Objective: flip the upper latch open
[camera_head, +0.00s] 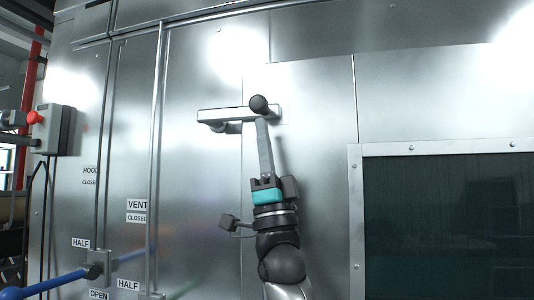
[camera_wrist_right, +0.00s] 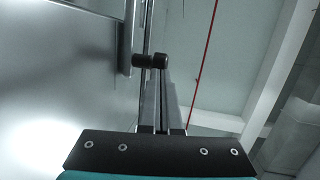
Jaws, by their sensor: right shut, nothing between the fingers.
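The upper latch (camera_head: 225,115) is a silver horizontal bar on the steel panel, at the upper middle of the head view. A round black knob (camera_head: 258,103) stands out near its right end. My right gripper (camera_head: 262,122) reaches up from below, its long grey fingers together with the tips just under the knob. In the right wrist view the shut fingers (camera_wrist_right: 161,70) end beside a dark knob (camera_wrist_right: 143,60) in front of a metal plate (camera_wrist_right: 128,38). I cannot tell whether they touch it. Nothing is held. My left gripper is out of view.
A dark window (camera_head: 450,220) with a riveted frame is at the right. Vertical rods (camera_head: 155,130) run down the left panel, with labels such as VENT CLOSED (camera_head: 137,211). A blue lever (camera_head: 50,284) sticks out at lower left. A grey box with a red button (camera_head: 50,125) is at far left.

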